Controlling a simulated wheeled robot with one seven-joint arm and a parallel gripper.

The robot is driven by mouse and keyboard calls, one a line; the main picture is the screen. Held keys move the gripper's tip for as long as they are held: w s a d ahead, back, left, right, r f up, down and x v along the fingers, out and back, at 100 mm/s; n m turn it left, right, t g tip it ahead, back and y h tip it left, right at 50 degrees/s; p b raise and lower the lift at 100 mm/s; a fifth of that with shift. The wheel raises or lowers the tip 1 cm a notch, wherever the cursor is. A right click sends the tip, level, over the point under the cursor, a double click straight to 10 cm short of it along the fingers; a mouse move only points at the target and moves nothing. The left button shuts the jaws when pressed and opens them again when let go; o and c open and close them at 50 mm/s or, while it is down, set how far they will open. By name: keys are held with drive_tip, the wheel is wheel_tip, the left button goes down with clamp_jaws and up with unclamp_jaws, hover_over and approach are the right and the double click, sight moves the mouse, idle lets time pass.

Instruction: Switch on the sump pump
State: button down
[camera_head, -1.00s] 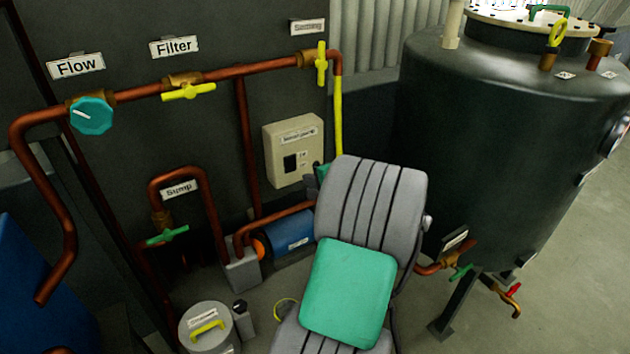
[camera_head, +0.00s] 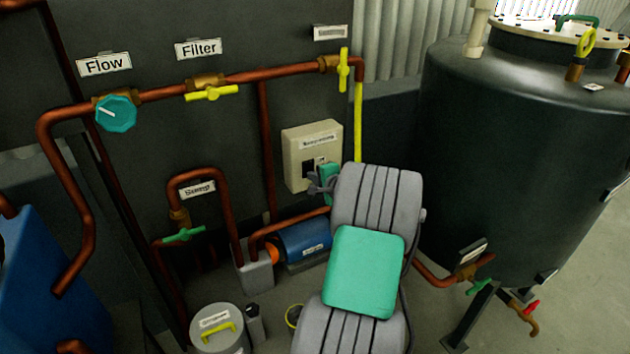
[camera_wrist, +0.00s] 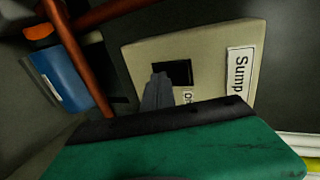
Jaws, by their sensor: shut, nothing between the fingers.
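The sump pump switch box (camera_head: 302,153) is a beige box on the dark wall, with a label on its upper front. Its black rocker switch (camera_wrist: 172,72) shows in the wrist view, just beyond my fingertips. My gripper (camera_head: 318,184) is shut and empty, in front of the lower part of the box; in the wrist view its fingers (camera_wrist: 158,88) reach up to the switch's lower left edge. I cannot tell whether they touch it. My fingers and wrist hide part of the switch and the marks beside it. The blue pump (camera_head: 303,241) lies below the box.
Copper pipes (camera_head: 268,140) run along the wall around the box, and a yellow pipe (camera_head: 358,125) drops at its right. A large dark tank (camera_head: 510,150) stands at right. A lidded grey canister (camera_head: 216,325) stands on the floor at lower left.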

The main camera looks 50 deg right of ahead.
drive_tip(key=shift+r+p, duration=0.7)
drive_tip(key=shift+r, duration=0.15)
drive_tip(key=v, duration=1.3)
drive_tip(key=shift+s, duration=0.45)
drive_tip(key=shift+a, duration=0.1)
